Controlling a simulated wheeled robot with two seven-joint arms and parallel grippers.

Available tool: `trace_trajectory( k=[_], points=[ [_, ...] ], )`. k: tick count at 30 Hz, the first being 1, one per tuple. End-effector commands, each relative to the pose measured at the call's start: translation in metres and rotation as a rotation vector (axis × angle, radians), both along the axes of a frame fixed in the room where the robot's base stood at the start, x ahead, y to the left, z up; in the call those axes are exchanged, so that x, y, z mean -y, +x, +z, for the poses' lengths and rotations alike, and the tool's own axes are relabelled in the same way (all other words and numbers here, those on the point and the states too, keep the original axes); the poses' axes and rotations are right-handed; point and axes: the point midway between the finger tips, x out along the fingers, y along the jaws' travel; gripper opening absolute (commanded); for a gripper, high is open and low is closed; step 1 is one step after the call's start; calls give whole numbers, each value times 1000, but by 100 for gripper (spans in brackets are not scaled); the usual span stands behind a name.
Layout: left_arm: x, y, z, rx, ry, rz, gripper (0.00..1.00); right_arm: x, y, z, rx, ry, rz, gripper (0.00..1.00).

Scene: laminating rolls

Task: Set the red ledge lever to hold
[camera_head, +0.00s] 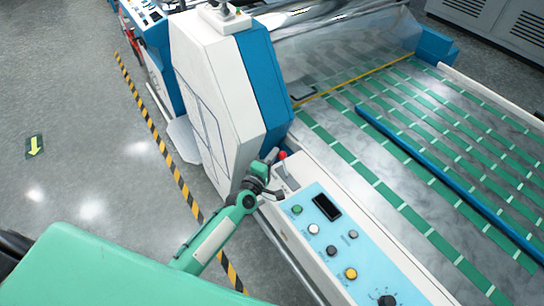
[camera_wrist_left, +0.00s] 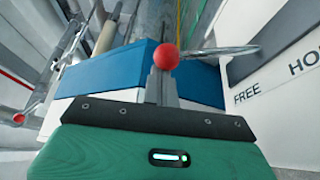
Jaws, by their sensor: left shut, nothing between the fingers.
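The red ball knob of the ledge lever (camera_head: 282,156) stands at the near end of the machine's white ledge, beside the tall white and blue housing. My left gripper (camera_head: 274,187) is just below it in the head view. In the left wrist view the red knob (camera_wrist_left: 166,56) shows right at the tips of my left gripper (camera_wrist_left: 162,77), whose fingers are shut with nothing between them. I cannot tell whether they touch the knob. White faces at the right carry the word FREE (camera_wrist_left: 246,93) and a cut-off HO. My right gripper is not in view.
A blue control panel (camera_head: 342,240) with knobs, buttons and a dark display lies right of my left arm. The white and blue housing (camera_head: 225,95) rises close behind the gripper. A second red ball (camera_wrist_left: 18,118) shows at the left wrist view's left edge. Striped floor tape (camera_head: 150,116) runs alongside.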

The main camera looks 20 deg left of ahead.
Motion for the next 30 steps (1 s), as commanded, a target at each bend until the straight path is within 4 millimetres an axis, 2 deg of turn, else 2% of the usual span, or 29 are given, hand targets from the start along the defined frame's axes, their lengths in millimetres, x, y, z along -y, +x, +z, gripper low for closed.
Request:
trace_trajectory(
  k=[8, 18, 27, 30],
  points=[
    [13, -9, 1, 93, 118, -3, 0, 0, 0, -24, 0, 0, 0, 36],
    [36, -28, 5, 284, 364, -3, 0, 0, 1, -62, 0, 0, 0, 36],
    [53, -41, 7, 415, 533, -2, 0, 0, 0, -78, 0, 0, 0, 36],
    [57, -44, 8, 416, 532, -1, 0, 0, 1, -80, 0, 0, 0, 36]
  ],
)
